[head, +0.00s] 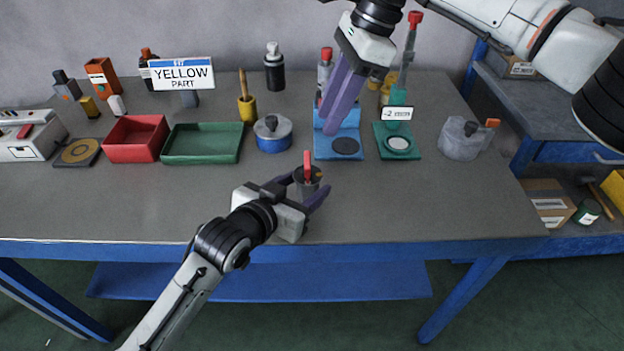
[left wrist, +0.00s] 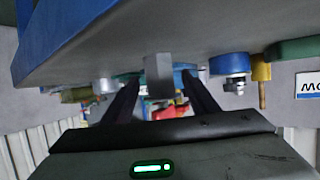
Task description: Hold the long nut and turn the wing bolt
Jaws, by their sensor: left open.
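The long nut (head: 308,188) is a grey upright piece standing on the table, with a dark round top. The red wing bolt (head: 307,163) stands up from that top. My left gripper (head: 306,192) is open low over the table, with its fingers on either side of the nut. In the left wrist view, which is upside down, the grey faceted nut (left wrist: 158,75) shows between the two dark fingers, with gaps on both sides. My right gripper (head: 328,122) hangs empty above and behind the nut, in front of a blue stand; its purple fingers overlap in view.
Behind the nut stand a blue pot (head: 273,139), a blue stand (head: 325,152) and a green stand (head: 412,153). Green (head: 201,160) and red (head: 137,158) trays lie left. A clear jar (head: 460,141) stands right. The table's front is clear.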

